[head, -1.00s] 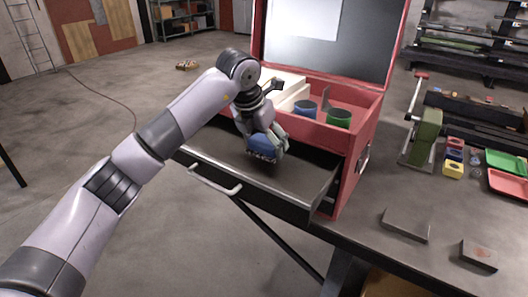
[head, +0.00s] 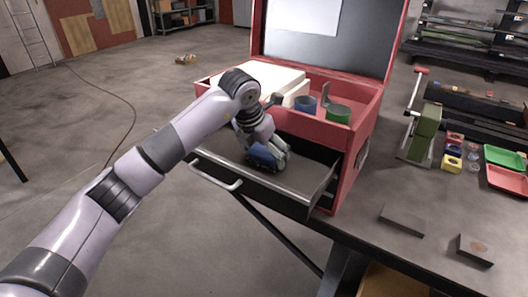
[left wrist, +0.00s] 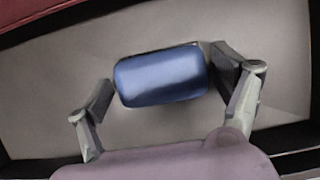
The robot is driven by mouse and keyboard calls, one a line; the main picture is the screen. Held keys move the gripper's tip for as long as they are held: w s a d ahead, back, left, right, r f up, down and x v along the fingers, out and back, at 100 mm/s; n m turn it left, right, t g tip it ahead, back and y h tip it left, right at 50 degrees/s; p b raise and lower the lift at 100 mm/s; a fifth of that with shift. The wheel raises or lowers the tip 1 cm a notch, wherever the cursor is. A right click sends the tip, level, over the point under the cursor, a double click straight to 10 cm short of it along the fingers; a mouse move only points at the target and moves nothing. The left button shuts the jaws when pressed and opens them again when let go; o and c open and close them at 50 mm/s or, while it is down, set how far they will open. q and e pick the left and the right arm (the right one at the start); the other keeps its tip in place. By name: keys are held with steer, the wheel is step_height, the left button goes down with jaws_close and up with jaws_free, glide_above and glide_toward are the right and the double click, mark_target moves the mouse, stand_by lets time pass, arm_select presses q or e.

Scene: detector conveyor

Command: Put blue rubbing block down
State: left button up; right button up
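The blue rubbing block (head: 263,157) is inside the open drawer (head: 300,181) of the red toolbox (head: 357,131), low over the drawer floor. I cannot tell for sure whether it touches the floor. My left gripper (head: 268,153) reaches down into the drawer with the block between its fingers. In the left wrist view the block (left wrist: 160,77) spans the space between the two fingertips, which meet its left and right ends. My right gripper is not in view.
The drawer's front handle (head: 216,175) sticks out. On the bench right are dark plates (head: 402,220) and coloured trays (head: 506,159).

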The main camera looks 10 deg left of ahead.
arm_select(q)
steer(key=shift+o, duration=0.4)
steer(key=shift+r, duration=0.15)
steer(key=shift+s+r, duration=0.1)
steer(key=shift+r, duration=0.2)
steer(key=b+v, duration=0.2)
steer(key=v, duration=0.9)
steer(key=shift+r+b, duration=0.2)
steer(key=shift+b, duration=0.2)
